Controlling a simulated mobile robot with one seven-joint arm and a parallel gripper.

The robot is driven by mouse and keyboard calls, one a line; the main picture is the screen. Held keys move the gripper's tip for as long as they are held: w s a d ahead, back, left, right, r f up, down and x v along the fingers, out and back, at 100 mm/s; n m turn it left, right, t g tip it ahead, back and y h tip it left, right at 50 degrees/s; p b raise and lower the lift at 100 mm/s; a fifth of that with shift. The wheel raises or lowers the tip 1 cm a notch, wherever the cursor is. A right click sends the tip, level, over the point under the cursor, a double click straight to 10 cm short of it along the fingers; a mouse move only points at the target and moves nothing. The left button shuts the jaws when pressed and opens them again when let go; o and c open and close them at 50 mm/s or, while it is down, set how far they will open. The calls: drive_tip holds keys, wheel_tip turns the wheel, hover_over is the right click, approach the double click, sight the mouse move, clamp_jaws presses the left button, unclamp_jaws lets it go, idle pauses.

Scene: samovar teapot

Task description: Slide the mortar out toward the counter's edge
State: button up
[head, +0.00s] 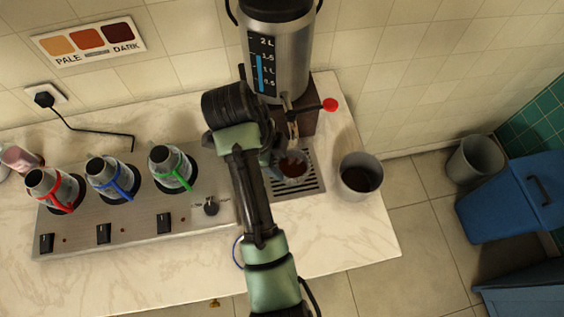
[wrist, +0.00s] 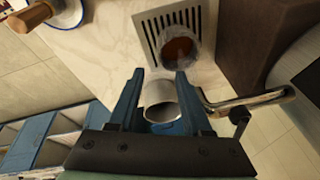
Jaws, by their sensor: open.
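Nothing is clearly a mortar. A grey round pot with dark contents (head: 360,177) stands near the counter's right end. In the wrist view, a pale grey cylindrical vessel (wrist: 160,96) shows between my gripper's fingers (wrist: 158,76); I cannot tell if it is the same pot. A white vessel with a blue rim and a wooden handle (wrist: 37,15) shows at the wrist view's top left, partly cut off. Part of a blue rim (head: 237,252) shows in the head view, mostly hidden by my arm. My gripper is open and grips nothing.
A glass of reddish tea (head: 293,167) stands on the slotted drip tray (head: 315,185) under the metal urn (head: 278,55). Three small pots with red, blue and green handles sit on a hotplate (head: 125,215) at left. The counter's front right is bare.

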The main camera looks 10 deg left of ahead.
sight(291, 179)
drive_tip(key=x, duration=1.2)
drive_tip(key=shift+d+f+p, duration=0.1)
drive_tip(key=shift+f+p, duration=0.2)
drive_tip(key=shift+p, duration=0.05)
clamp_jaws()
idle(0.9)
